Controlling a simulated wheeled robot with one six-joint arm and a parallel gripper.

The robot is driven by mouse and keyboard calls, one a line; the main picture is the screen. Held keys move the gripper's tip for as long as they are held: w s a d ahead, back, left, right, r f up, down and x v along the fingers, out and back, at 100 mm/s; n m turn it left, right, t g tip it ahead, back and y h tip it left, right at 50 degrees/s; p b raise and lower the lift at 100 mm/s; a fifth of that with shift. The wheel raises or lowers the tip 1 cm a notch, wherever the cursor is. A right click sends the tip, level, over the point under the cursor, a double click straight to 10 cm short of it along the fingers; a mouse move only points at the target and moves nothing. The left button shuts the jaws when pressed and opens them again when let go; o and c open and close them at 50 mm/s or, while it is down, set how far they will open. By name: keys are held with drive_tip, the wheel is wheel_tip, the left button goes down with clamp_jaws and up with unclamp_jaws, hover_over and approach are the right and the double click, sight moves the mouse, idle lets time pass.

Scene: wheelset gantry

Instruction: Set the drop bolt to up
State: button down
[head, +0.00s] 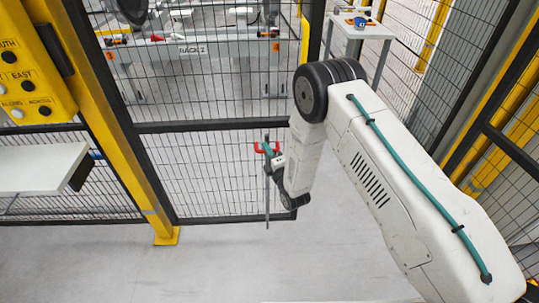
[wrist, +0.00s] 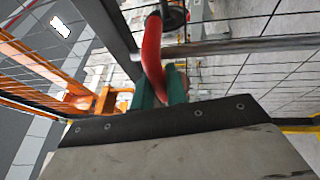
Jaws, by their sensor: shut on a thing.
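The drop bolt (head: 267,205) is a thin grey upright rod on the mesh gate, and its lower end shows below the gate's bottom rail. Whether that end sits in the floor cannot be told. Its red handle (head: 258,148) is near the rod's top. In the wrist view the red handle (wrist: 152,48) curves down between the teal fingers of my gripper (wrist: 160,88), and the metal rod (wrist: 240,45) runs across behind it. My gripper (head: 270,158) is shut on the handle in the head view. The fingers hide part of the handle.
The gate's dark frame (head: 215,126) and mesh stand close behind my gripper. A yellow post (head: 125,130) and yellow button panel (head: 22,70) are at left, with a white shelf (head: 40,168). A small white table (head: 362,27) stands beyond the fence. The floor in front is clear.

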drive_tip(key=shift+w+r, duration=0.15)
drive_tip(key=shift+r, duration=0.15)
drive_tip(key=c, duration=1.7)
unclamp_jaws()
drive_tip(key=shift+r, duration=0.1)
drive_tip(key=shift+s+d+f, duration=0.1)
drive_tip(key=shift+s+f, duration=0.15)
drive_tip(key=shift+s, duration=0.05)
drive_tip(key=v, duration=0.7)
drive_tip(key=shift+s+d, duration=0.1)
